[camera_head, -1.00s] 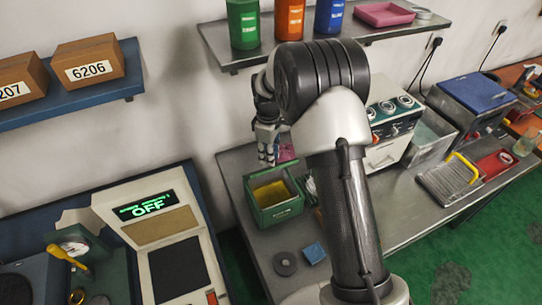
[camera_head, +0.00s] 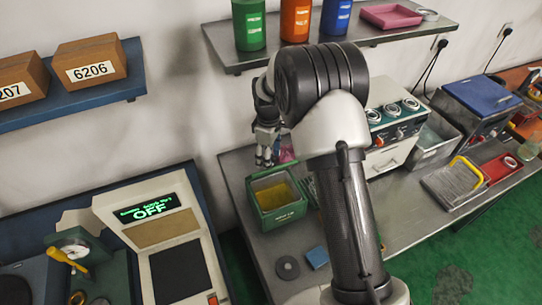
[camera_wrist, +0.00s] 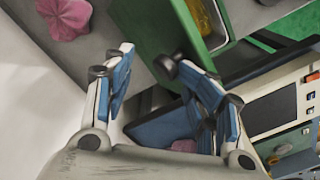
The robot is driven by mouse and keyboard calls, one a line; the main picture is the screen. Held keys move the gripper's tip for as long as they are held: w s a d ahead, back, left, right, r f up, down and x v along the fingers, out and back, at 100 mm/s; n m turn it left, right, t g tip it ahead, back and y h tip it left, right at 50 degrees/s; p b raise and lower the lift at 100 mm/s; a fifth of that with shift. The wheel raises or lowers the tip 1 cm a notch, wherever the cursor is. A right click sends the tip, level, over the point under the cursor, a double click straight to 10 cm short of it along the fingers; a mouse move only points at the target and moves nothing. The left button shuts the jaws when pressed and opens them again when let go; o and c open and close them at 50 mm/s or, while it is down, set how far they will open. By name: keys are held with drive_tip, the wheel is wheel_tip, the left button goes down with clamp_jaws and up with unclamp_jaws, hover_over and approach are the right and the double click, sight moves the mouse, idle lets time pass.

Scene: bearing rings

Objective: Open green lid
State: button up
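The green box (camera_head: 283,213) stands on the grey bench, its top open, with yellow contents (camera_head: 281,193) showing inside. In the wrist view a broad green panel (camera_wrist: 152,32) lies along the side of the box opening; I cannot tell for sure whether it is the swung-back lid or a wall. My gripper (camera_head: 265,160) hangs above the rear left edge of the box, fingers pointing down. In the wrist view my gripper (camera_wrist: 140,75) has its two fingers well apart with nothing between them; the green panel lies beyond the fingertips, apparently not touched.
A pink object (camera_head: 287,150) sits behind the box. A dark ring (camera_head: 287,267) and a blue block (camera_head: 317,257) lie in front. The machine with dials (camera_head: 392,130) is to the right. The shelf (camera_head: 235,55) with canisters is above; the console (camera_head: 165,240) is at left.

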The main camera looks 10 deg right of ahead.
drive_tip(key=shift+d, duration=0.3)
drive_tip(key=shift+s+d+f, duration=0.15)
drive_tip(key=shift+s, duration=0.2)
drive_tip(key=s+d+f+b, duration=0.2)
drive_tip(key=s+f+b, duration=0.7)
wheel_tip(320, 180, up, 19)
drive_tip(key=p, duration=0.5)
drive_tip(key=s+r+m+t+b, duration=0.1)
drive_tip(key=s+r+m+b, duration=0.1)
drive_tip(key=s, duration=0.6)
drive_tip(key=s+r+m+t+b, duration=0.2)
drive_tip(key=s+m, duration=0.4)
drive_tip(key=s, duration=0.3)
drive_tip(key=shift+s+a+r+b, duration=0.2)
drive_tip(key=shift+r+b, duration=0.3)
drive_tip(key=shift+b, duration=0.6)
